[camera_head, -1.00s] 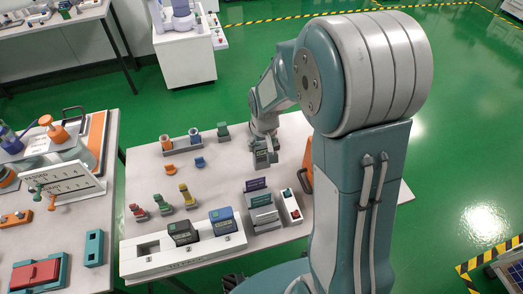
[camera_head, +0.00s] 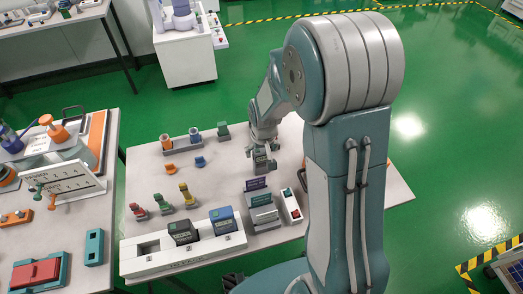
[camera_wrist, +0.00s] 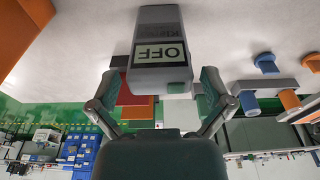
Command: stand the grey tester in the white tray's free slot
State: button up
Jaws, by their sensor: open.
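The grey tester (camera_head: 261,166) stands on the table just below my gripper (camera_head: 262,150) in the head view. The white tray (camera_head: 182,261) is at the table's front left. Its left slot (camera_head: 149,247) is empty. A dark tester (camera_head: 183,232) and a blue tester (camera_head: 222,220) stand in its other slots.
A grey stand with small signs (camera_head: 263,210) and a white strip with a red switch (camera_head: 291,206) lie between the grey tester and the tray's right end. Small coloured posts (camera_head: 163,204) stand behind the tray. The table's middle is mostly clear.

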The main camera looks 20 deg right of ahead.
notch_tip(320, 180, up, 12)
jog(key=s, duration=0.2)
jog(key=s+r+t, duration=0.2)
jog(key=s+r, duration=0.4)
jog(key=s, duration=0.3)
jog(key=s+r+t, duration=0.2)
jog(key=s+r, duration=0.4)
jog(key=s, duration=0.3)
jog(key=w+f+g, duration=0.3)
jog(key=w+f, duration=0.1)
jog(key=w, duration=0.6)
jog(key=shift+g, duration=0.7)
jog(key=w+f, duration=0.3)
jog(key=f, duration=0.2)
jog(key=w+f, duration=0.3)
jog(key=f, duration=0.2)
jog(key=w+f, duration=0.3)
jog(key=f, duration=0.4)
jog(key=w+f, duration=0.1)
jog(key=f, duration=0.2)
jog(key=shift+w, duration=0.15)
